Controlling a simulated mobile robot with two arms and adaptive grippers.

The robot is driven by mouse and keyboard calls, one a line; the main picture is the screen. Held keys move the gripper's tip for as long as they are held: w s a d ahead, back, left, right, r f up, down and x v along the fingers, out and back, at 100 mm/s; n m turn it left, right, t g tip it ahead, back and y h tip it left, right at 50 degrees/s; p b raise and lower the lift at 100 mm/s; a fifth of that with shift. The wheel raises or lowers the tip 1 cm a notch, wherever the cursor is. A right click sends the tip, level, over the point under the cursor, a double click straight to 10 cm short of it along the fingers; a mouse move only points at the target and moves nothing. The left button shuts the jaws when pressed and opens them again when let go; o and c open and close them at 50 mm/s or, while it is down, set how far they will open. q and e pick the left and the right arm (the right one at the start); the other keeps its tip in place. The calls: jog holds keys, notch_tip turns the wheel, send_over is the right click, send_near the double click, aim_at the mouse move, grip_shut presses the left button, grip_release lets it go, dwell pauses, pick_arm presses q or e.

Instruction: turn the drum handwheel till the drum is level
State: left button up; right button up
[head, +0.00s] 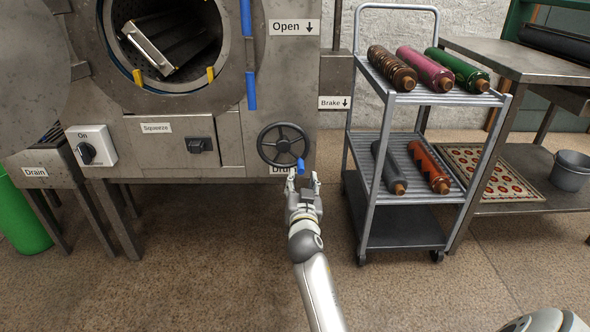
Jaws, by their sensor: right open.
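The drum handwheel (266,152) is a dark spoked wheel on the machine's front, above a partly covered label. Its blue handle (301,166) sticks out at the lower right of the rim. My right gripper (302,181) is open just below the blue handle, its fingers pointing up towards it. I cannot tell whether they touch. The drum (203,58) shows through the round opening at the upper left, with a tilted metal frame inside. A second gripper is not in view.
A wheeled rack (449,243) with several coloured rollers stands to the right. A steel table (500,57) with a grey bucket (570,170) on its lower shelf is beyond it. An On switch (88,152), a Squeeze control (201,145) and a green bin (22,217) are to the left.

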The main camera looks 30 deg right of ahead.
aim_at(301, 167)
jog(key=b+x, duration=0.1)
jog(key=x, duration=0.6)
jog(key=shift+w+d+b, duration=0.1)
jog(key=shift+w+b, duration=0.25)
jog(key=shift+b, duration=0.05)
jog(key=shift+c, duration=0.2)
grip_shut()
